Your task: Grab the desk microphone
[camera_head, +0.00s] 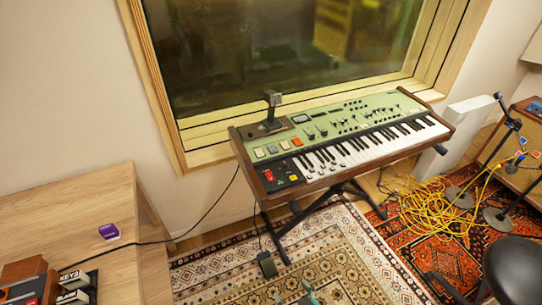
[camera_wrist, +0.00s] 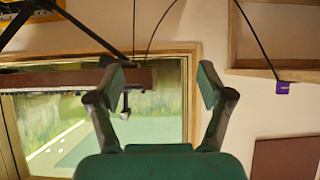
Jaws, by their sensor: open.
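The desk microphone (camera_head: 273,101) is a small dark stand with an upright stem and a block-shaped head. It stands on the left end of the green keyboard's (camera_head: 352,115) top panel, near the window. In the wrist view, which looks upside down, the microphone (camera_wrist: 126,103) hangs below the keyboard's edge, just right of the left finger. My gripper (camera_wrist: 158,78) is open, with nothing between its fingers. In the head view only the tips of my gripper (camera_head: 294,295) show at the bottom edge, over the rug, well apart from the microphone.
A wooden desk (camera_head: 70,215) at the left holds a purple box (camera_head: 109,232). A framed window (camera_head: 280,45) is behind the keyboard. Yellow cables (camera_head: 440,208), microphone stands and a black stool (camera_head: 513,268) crowd the right. A pedal (camera_head: 267,265) lies on the patterned rug (camera_head: 325,255).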

